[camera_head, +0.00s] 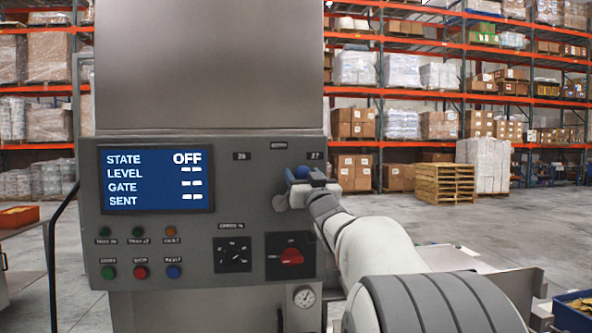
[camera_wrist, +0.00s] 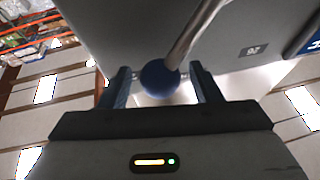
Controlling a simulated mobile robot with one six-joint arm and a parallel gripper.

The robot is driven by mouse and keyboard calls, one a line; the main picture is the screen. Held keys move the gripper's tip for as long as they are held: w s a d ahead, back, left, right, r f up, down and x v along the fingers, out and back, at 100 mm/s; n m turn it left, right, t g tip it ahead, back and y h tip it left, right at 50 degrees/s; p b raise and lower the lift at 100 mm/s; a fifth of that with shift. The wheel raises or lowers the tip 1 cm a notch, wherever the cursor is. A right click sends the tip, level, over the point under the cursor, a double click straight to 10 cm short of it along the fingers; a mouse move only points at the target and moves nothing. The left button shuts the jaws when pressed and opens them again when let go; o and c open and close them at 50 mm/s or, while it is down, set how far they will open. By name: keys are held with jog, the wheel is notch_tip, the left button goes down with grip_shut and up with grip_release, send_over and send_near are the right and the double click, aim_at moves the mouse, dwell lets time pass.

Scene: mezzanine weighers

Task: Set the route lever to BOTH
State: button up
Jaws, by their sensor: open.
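The route lever is a metal rod with a blue ball knob (camera_wrist: 158,77). In the wrist view the rod (camera_wrist: 192,35) runs up and right from the knob to the grey panel. My gripper (camera_wrist: 160,84) is open, with one finger on each side of the knob. I cannot tell whether either finger touches it. In the head view my gripper (camera_head: 303,177) is at the panel's right side, below the small label plates marked 26 and 27, and covers most of the lever. No BOTH marking can be read.
The grey control panel (camera_head: 150,235) has a blue display (camera_head: 156,178) reading STATE OFF. Below are coloured buttons, a black rotary selector (camera_head: 233,254) and a red switch (camera_head: 291,257). A gauge (camera_head: 304,297) sits lower right. Pallet racks and open floor lie behind.

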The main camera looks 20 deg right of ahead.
jog(key=shift+w+r, duration=0.25)
jog(key=shift+w, duration=0.35)
